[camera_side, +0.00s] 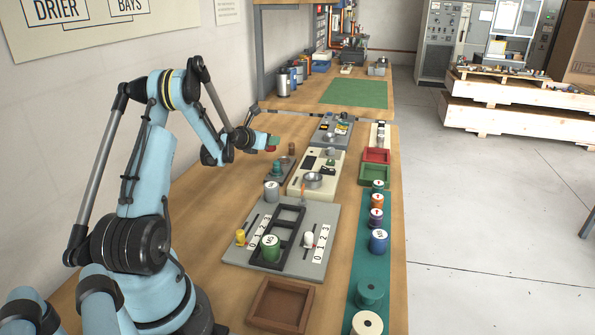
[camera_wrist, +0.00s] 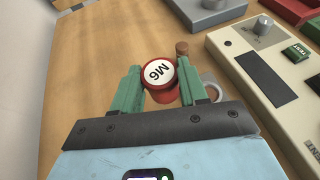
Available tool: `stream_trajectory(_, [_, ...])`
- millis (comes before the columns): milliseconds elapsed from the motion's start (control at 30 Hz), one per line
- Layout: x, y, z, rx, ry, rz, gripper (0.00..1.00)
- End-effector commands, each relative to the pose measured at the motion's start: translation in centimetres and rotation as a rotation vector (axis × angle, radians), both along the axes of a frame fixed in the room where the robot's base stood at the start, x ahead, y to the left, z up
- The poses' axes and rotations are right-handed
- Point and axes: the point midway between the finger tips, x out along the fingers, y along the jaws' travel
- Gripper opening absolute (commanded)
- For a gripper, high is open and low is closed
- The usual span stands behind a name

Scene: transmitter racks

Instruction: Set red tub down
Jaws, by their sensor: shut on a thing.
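The red tub (camera_wrist: 165,95) has a white top marked M6. In the wrist view it sits between the two green fingers of my gripper (camera_wrist: 163,88), which is shut on it. In the side view my gripper (camera_side: 272,143) is over the far left part of the bench, and only a little red of the tub shows at its fingers. The tub appears to be held above a small grey plate (camera_side: 283,173) with a ring on it.
A cream tester unit (camera_side: 297,186) stands right of the small plate. Nearer is a grey board (camera_side: 325,262) with a black frame and tubs. A teal strip (camera_side: 352,293) with several tubs and spools runs along the right. Red (camera_side: 366,157) and green (camera_side: 365,182) trays lie beyond.

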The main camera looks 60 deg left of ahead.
Motion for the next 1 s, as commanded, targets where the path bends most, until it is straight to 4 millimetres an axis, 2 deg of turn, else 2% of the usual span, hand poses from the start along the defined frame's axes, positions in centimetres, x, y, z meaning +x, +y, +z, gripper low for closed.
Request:
stream_trajectory(333, [0.0,0.0,-3.7,-0.001,0.000,0.000,0.10])
stream_trajectory(767, [0.0,0.0,-4.2,-0.001,0.000,0.000,0.10])
stream_trajectory(800, [0.0,0.0,-4.3,0.000,0.000,0.000,0.44])
stream_trajectory(867, [0.0,0.0,-4.3,0.000,0.000,0.000,0.54])
stream_trajectory(1000, [0.0,0.0,-4.3,0.000,0.000,0.000,0.54])
